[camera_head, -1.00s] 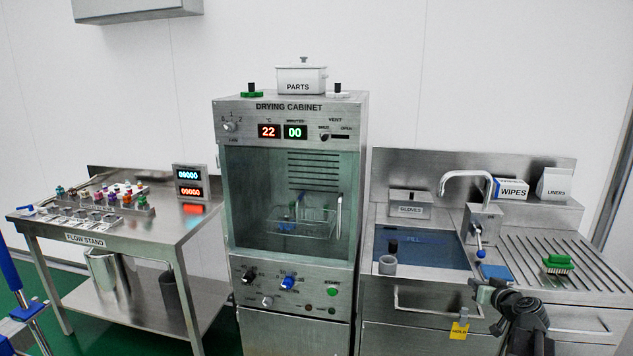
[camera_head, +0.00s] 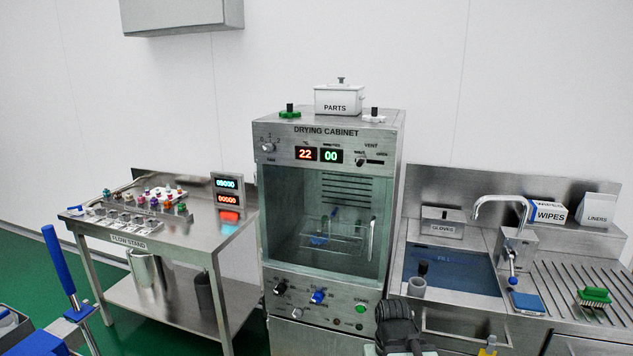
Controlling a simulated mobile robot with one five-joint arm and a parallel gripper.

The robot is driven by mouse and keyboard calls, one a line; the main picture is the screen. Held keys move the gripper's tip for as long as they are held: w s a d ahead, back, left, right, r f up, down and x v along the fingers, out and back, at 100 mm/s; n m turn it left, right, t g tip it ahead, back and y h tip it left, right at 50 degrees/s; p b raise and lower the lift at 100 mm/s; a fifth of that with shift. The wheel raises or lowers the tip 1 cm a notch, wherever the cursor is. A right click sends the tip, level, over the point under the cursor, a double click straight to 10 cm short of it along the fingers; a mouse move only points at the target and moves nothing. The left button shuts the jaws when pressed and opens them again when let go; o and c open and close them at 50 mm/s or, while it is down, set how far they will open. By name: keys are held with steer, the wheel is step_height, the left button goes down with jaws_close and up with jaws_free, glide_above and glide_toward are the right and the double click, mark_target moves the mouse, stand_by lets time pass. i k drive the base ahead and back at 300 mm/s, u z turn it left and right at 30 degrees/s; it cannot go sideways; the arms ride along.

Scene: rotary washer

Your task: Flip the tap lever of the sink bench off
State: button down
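The tap lever (camera_head: 512,268) is a short bar with a blue tip. It hangs downward from the front of the steel tap block (camera_head: 517,244) on the sink bench (camera_head: 462,318), at the right. The curved spout (camera_head: 497,199) arches left over the basin (camera_head: 450,270), which looks blue. My gripper (camera_head: 399,328) is dark and low in the picture, in front of the drying cabinet's lower right corner. It is left of the lever and well apart from it. Its fingers cannot be made out, and no held object shows.
A grey cup (camera_head: 418,287) stands at the basin's left front edge. A blue pad (camera_head: 527,302) lies below the lever, and a green brush (camera_head: 594,297) lies on the ridged drainer. The drying cabinet (camera_head: 330,285) stands left of the bench. Green floor (camera_head: 180,335) shows at the left.

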mark_target(512, 280)
steer(key=u, duration=0.05)
steer(key=k, duration=1.25)
steer(key=z, duration=0.55)
steer(key=i, duration=1.8)
steer(key=u, duration=0.75)
steer(key=k, duration=0.8)
steer(key=z, duration=0.05)
steer(key=i, duration=0.85)
